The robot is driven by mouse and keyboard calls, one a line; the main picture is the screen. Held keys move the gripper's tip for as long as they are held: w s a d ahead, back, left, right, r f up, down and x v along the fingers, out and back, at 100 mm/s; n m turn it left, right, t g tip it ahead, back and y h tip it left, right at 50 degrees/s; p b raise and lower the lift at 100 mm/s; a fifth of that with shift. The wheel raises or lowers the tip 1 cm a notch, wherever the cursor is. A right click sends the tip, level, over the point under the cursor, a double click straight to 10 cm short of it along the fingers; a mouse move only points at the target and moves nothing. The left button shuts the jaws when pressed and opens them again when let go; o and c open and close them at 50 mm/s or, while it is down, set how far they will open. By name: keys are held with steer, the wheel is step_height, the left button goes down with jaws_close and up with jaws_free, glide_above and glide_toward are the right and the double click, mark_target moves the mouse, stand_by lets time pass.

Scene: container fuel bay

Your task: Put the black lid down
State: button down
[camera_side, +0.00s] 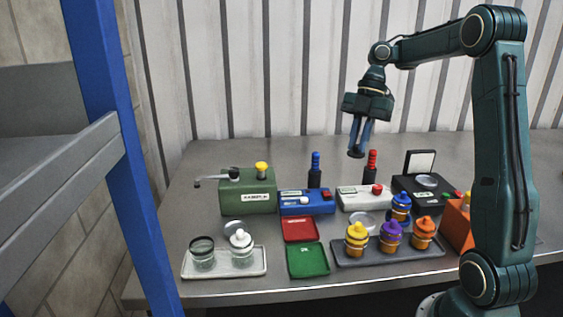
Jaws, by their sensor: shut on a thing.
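My gripper (359,142) points down above the back of the bench, with its fingers shut on the black lid (356,154). The lid is a small dark disc at the fingertips, held clear of the bench. An open glass jar with a dark rim (202,254) stands on the white tray (189,272) at the front left. A jar with a white lid (241,246) stands beside it.
A red tray (299,229) and a green tray (308,260) lie mid-bench. A dark tray (390,255) holds jars with yellow, purple and orange lids. Behind are a green device (248,190), a blue device (306,202), a white device (362,198) and two bottles. The back left bench is bare.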

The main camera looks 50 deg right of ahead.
steer(key=s+d, duration=0.2)
steer(key=s, duration=0.1)
steer(key=shift+s+d+r, duration=0.1)
steer(key=shift+s+r, duration=0.05)
steer(key=shift+s, duration=0.15)
glide_above(363, 221)
step_height(363, 221, down, 16)
steer(key=shift+d+r, duration=0.1)
steer(key=shift+r, duration=0.05)
stand_by(0.8)
steer(key=shift+f, duration=2.15)
steer(key=shift+f, duration=0.15)
